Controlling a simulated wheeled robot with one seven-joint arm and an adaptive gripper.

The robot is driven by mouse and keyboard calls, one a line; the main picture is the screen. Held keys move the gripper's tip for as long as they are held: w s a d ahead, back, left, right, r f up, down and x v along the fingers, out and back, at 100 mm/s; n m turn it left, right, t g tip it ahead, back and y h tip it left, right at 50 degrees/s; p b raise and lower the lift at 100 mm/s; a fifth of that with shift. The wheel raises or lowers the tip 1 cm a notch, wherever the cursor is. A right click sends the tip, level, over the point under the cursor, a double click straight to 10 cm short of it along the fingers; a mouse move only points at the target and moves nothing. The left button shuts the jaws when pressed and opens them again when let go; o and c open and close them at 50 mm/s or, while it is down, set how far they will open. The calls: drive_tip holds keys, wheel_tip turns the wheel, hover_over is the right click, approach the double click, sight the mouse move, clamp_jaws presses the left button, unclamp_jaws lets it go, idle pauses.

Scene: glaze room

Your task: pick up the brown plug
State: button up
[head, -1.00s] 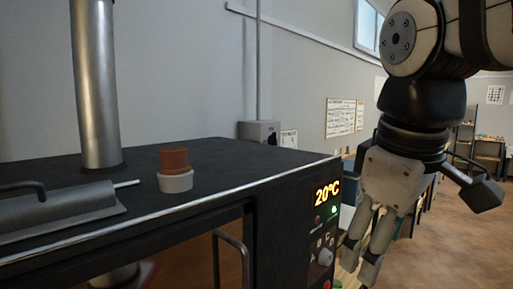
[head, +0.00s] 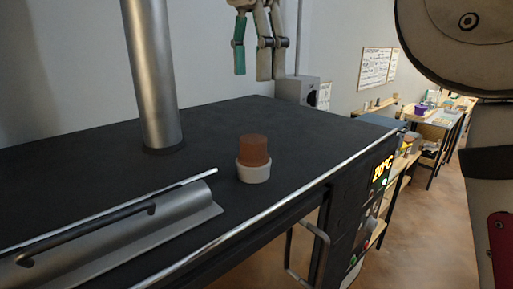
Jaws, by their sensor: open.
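The brown plug (head: 254,149) is a short reddish-brown cylinder. It stands upright in a white ring-like base (head: 253,172) on the dark top of the kiln (head: 300,140). My gripper (head: 257,68) is at the top of the head view, above and beyond the plug, with its fingers pointing down. The fingers are apart with nothing between them, and the gripper does not touch the plug. The upper part of the gripper is cut off by the frame edge.
A metal flue pipe (head: 152,75) rises behind and left of the plug. A grey curved cover with a dark handle (head: 90,232) lies at the front left. A grey box (head: 300,90) is on the wall behind. The kiln top right of the plug is clear.

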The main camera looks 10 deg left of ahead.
drive_tip(key=f+b, duration=0.1)
drive_tip(key=b, duration=0.5)
hover_over(253, 138)
drive_tip(key=f, duration=0.6)
drive_tip(key=shift+d, duration=0.2)
drive_tip(key=shift+s+f, duration=0.1)
drive_tip(key=shift+f, duration=0.45)
drive_tip(key=shift+a+f+p, duration=0.2)
drive_tip(key=shift+f+p, duration=0.65)
drive_tip(key=shift+f, duration=1.95)
drive_tip(key=c, duration=1.3)
